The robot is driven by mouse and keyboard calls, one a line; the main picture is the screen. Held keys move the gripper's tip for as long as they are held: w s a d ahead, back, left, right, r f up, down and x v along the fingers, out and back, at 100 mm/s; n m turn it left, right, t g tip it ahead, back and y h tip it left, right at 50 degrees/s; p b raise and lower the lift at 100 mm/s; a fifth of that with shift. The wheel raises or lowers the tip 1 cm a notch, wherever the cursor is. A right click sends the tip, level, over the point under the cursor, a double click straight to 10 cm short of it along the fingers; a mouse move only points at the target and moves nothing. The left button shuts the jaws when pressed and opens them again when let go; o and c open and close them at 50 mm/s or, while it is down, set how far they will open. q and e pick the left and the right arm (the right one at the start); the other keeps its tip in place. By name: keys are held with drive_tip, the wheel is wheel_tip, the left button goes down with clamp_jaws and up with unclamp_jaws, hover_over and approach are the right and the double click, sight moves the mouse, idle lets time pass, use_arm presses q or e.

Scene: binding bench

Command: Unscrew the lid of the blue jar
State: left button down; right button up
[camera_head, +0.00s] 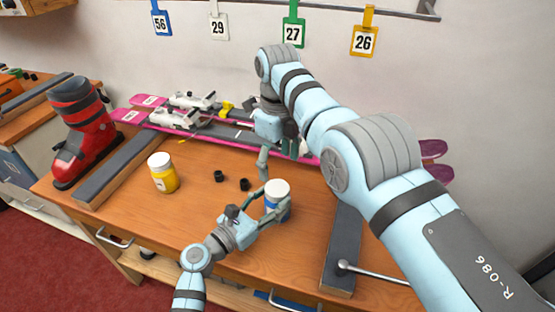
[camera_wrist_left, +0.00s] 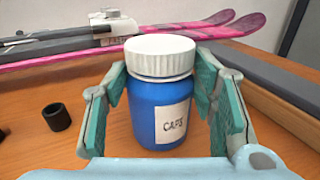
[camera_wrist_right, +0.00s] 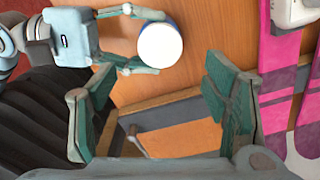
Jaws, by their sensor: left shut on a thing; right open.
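The blue jar (camera_head: 281,210) stands upright on the wooden bench, with a white ribbed lid (camera_head: 277,187) seated on top. In the left wrist view the jar (camera_wrist_left: 150,108) has a "CAPS" label, and its lid (camera_wrist_left: 160,54) is clear of my fingers. My left gripper (camera_head: 271,204) is shut on the jar's body, one finger on each side. My right gripper (camera_head: 284,158) is open and empty, above and behind the jar. In the right wrist view the lid (camera_wrist_right: 160,46) lies beyond the fingertips, outside the gap of the right gripper (camera_wrist_right: 160,95).
A yellow jar (camera_head: 164,179) and black caps (camera_head: 219,176) stand left of the blue jar. Pink skis (camera_head: 150,116) lie along the back, with a red boot (camera_head: 80,135) at left. A grey-topped bar (camera_head: 342,250) lies at right.

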sight(278, 188)
drive_tip(key=shift+f, duration=0.3)
drive_tip(key=shift+m, duration=0.3)
wheel_tip(278, 188, down, 7)
drive_tip(key=shift+f, duration=0.2)
drive_tip(key=c, duration=1.2)
drive_tip(key=n, duration=0.3)
drive_tip(key=shift+n, duration=0.3)
drive_tip(key=shift+c, duration=0.3)
drive_tip(key=o, duration=1.3)
drive_tip(key=shift+r, duration=0.1)
